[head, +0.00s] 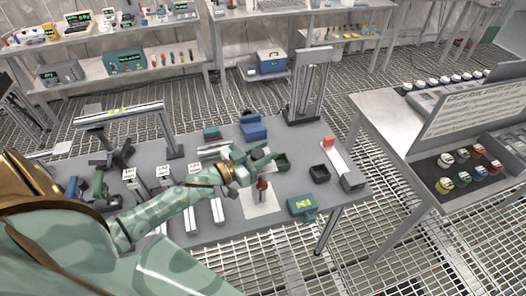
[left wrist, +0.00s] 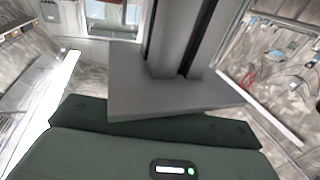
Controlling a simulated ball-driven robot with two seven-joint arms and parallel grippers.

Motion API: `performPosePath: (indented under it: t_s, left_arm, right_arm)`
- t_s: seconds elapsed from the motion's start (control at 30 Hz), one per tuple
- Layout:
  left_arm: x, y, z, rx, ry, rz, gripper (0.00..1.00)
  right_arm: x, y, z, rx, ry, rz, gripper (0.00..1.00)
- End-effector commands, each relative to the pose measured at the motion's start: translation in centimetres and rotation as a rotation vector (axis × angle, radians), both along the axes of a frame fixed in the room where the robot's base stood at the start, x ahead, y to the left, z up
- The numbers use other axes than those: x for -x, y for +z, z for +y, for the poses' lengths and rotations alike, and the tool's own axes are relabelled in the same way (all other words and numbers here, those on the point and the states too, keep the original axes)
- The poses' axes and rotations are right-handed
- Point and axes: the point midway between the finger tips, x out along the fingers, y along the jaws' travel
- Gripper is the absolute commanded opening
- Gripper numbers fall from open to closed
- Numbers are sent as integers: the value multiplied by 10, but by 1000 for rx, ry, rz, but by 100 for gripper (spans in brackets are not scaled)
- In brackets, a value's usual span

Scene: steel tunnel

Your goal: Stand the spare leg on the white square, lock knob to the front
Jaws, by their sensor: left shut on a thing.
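The spare leg (head: 262,196) is a short grey post with a red lock knob (head: 262,184). It looks upright over the white square (head: 254,210), with the knob toward the front. Whether its foot touches the square is unclear. My left gripper (head: 260,157) is shut at the leg's upper end, above the square. In the left wrist view a grey flat plate (left wrist: 175,97) with a slotted grey column (left wrist: 183,40) fills the middle, close to the green gripper body (left wrist: 150,150). The fingertips are hidden there. My right gripper is not in view.
Behind the gripper stand a blue box (head: 254,131) and a tall grey frame (head: 309,85). Dark trays (head: 320,173) and a green device (head: 302,205) lie to the right. Several pale bars and labelled blocks (head: 160,172) lie left. The table ends near the front.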

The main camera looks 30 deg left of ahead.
Motion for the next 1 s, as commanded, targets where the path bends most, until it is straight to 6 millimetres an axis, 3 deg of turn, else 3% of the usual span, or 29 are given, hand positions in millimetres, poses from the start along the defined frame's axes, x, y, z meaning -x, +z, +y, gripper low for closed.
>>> performPosePath:
  t_s: [0.5, 0.53, 0.6, 1.0]
  left_arm:
    - [0, -9, 0, 1, -1, -3, 0]
    - [0, -8, 0, 1, -1, -3, 44]
    - [0, -8, 0, 1, -1, -3, 61]
    - [10, -10, 4, 1, 1, 4, 61]
  right_arm:
    - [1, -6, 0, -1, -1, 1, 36]
    - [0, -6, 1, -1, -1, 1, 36]
    - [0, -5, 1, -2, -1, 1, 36]
    - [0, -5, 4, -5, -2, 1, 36]
